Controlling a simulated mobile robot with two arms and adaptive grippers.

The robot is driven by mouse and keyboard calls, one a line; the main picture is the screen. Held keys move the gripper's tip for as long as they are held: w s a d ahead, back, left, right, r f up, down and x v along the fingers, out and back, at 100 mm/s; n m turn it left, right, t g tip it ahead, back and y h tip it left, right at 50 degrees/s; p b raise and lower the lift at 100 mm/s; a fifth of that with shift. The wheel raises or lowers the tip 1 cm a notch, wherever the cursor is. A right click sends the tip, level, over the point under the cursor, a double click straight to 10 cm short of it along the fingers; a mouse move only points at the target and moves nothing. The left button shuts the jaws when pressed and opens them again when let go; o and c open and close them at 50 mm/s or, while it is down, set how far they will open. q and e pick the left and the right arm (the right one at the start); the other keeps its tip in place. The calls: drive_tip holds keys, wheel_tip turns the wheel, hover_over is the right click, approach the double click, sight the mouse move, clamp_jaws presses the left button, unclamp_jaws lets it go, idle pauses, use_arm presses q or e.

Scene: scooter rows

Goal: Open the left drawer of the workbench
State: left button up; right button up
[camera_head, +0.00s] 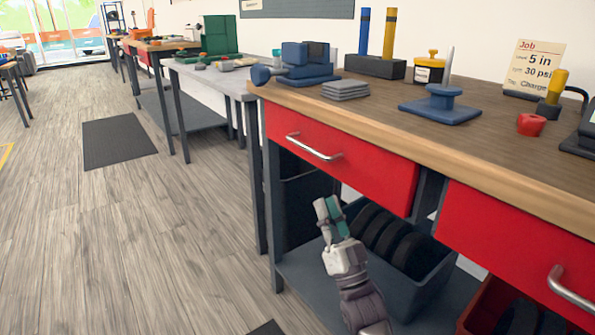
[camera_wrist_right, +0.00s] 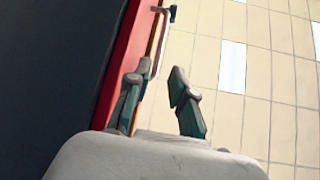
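The left drawer (camera_head: 360,172) of the workbench has a red front and looks shut, flush under the wooden top. Its silver bar handle (camera_head: 313,148) is toward the left of the front. My right gripper (camera_head: 329,206) is below the drawer front, apart from the handle, with its fingers pointing up. In the right wrist view, its fingers (camera_wrist_right: 160,72) are spread with nothing between them. That view also shows a red panel edge (camera_wrist_right: 122,62) at the left and a grey handle (camera_wrist_right: 167,12) at the top, beyond the fingertips. My left gripper is out of view.
A second red drawer (camera_head: 515,225) with its own handle is at the right. Below, a grey bin (camera_head: 420,290) with dark tyres sits on the lower shelf. The wooden top (camera_head: 390,115) carries tools and a job card (camera_head: 534,68).

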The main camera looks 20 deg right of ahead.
sight(308, 146)
drive_tip(key=b+x, duration=0.3)
drive_tip(key=x, duration=1.1)
drive_tip(key=shift+s+r, duration=0.15)
drive_tip(key=shift+s, duration=0.1)
clamp_jaws()
